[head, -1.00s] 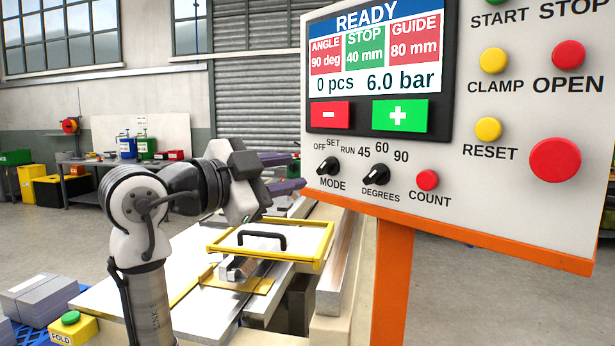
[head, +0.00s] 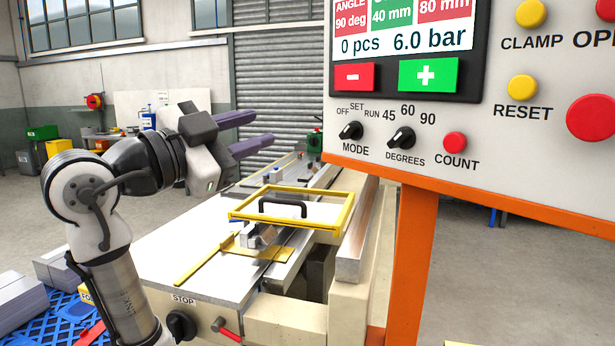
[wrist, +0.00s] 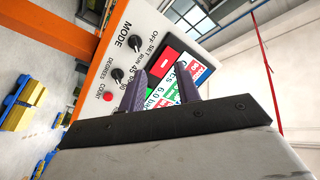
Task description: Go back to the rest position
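My gripper (head: 249,133) is raised above the left part of the bending machine, its two purple fingers pointing right toward the control panel. The fingers are spread apart with nothing between them. In the wrist view my gripper (wrist: 172,88) shows the same two fingers with a clear gap, and the control panel (wrist: 143,45) lies beyond them. In the head view the panel (head: 500,150) hangs at the right on an orange post, its screen cut off at the top. It reads 0 pcs and 6.0 bar.
The machine table (head: 190,262) lies below my arm, with a yellow-framed guard (head: 345,215) over it. Grey stacks (head: 22,300) stand at the lower left by a blue pallet (head: 60,335). A workbench and yellow bins (head: 57,148) are at the back left. The air around my gripper is clear.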

